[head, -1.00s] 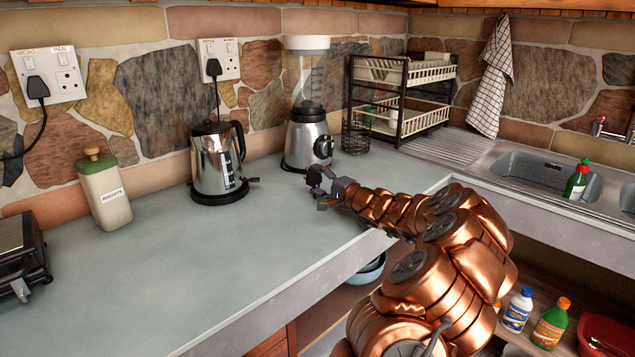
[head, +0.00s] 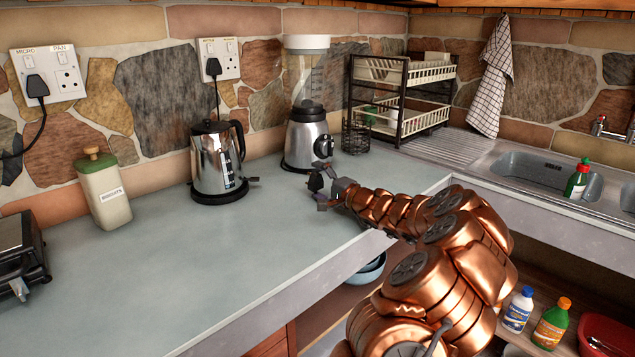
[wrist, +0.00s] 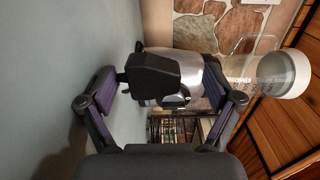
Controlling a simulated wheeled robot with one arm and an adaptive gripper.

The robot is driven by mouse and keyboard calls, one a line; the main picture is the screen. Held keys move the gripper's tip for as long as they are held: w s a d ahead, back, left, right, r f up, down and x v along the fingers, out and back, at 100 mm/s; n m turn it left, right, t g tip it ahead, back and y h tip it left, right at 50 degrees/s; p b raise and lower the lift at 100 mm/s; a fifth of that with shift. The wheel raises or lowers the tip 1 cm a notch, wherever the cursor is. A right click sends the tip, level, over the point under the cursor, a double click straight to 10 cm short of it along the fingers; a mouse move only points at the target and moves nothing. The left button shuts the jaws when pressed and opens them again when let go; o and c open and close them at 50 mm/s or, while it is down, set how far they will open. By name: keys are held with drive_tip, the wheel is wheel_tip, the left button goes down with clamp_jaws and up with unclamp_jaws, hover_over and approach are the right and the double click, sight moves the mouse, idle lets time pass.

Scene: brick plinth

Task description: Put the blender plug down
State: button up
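The black blender plug (head: 315,183) is just in front of the blender (head: 306,140), low over or on the grey-green counter. My gripper (head: 322,184) is spread open around it, with one finger on each side. In the wrist view the plug (wrist: 152,76) shows large between the two purple-padded fingers, with gaps on both sides. Its pins point toward the counter side of the picture. I cannot tell for sure whether it touches the counter. The blender's silver base shows behind it.
A dish rack (head: 401,95) and a wire basket (head: 356,135) stand to the right. The counter's front left part (head: 200,255) is clear.

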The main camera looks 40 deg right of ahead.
drive_tip(key=shift+r+p, duration=0.6)
drive_tip(key=shift+s, duration=0.3)
drive_tip(key=s+b, duration=0.1)
drive_tip(key=s, duration=1)
drive_tip(key=shift+s+a+b, duration=0.1)
drive_tip(key=shift+s+b, duration=0.15)
drive_tip(key=shift+b, duration=0.05)
drive_tip(key=shift+a, duration=0.1)
